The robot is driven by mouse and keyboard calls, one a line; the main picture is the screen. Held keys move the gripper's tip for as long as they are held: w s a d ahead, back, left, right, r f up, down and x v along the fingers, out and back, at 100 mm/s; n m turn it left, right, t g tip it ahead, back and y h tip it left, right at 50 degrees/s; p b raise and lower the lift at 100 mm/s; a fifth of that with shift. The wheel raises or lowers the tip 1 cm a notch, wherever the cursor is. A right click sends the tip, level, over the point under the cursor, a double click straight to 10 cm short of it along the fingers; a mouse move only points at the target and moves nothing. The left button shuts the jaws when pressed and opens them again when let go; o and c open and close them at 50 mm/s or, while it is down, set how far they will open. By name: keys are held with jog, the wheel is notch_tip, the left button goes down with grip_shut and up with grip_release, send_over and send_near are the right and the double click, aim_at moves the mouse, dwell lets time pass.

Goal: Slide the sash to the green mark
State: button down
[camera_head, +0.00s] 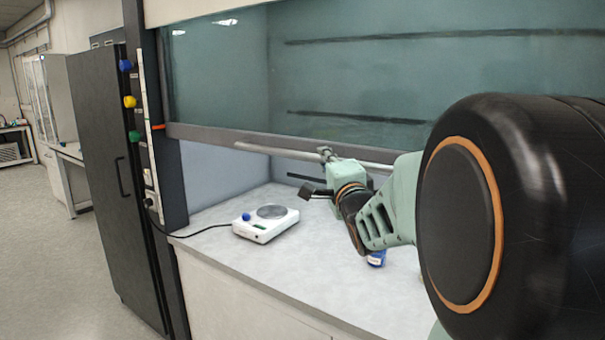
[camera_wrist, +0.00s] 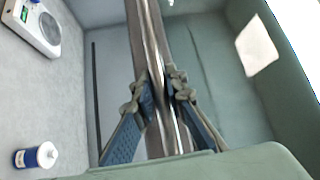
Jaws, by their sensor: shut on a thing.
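The sash (camera_head: 330,75) is a tinted glass pane with a grey lower rail, and it hangs part-way up over the fume hood opening. A metal handle bar (camera_head: 268,149) runs along its lower rail. My gripper (camera_head: 326,154) is shut on this bar. In the wrist view, the two fingers of my gripper (camera_wrist: 161,92) press on both sides of the bar (camera_wrist: 148,38).
A white hotplate (camera_head: 264,224) with a cable stands on the hood's worktop (camera_head: 225,255). A small blue-and-white bottle (camera_wrist: 36,156) stands near my arm. A dark cabinet (camera_head: 110,170) is left of the hood. The worktop's front is mostly clear.

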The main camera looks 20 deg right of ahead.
aim_at(325, 145)
jog(key=shift+r+p, duration=0.7)
jog(key=shift+r, duration=0.9)
jog(key=shift+r, duration=0.1)
jog(key=c, duration=1.9)
grip_release()
jog(key=shift+c, duration=0.2)
notch_tip(325, 145, down, 31)
jog(key=b, duration=1.8)
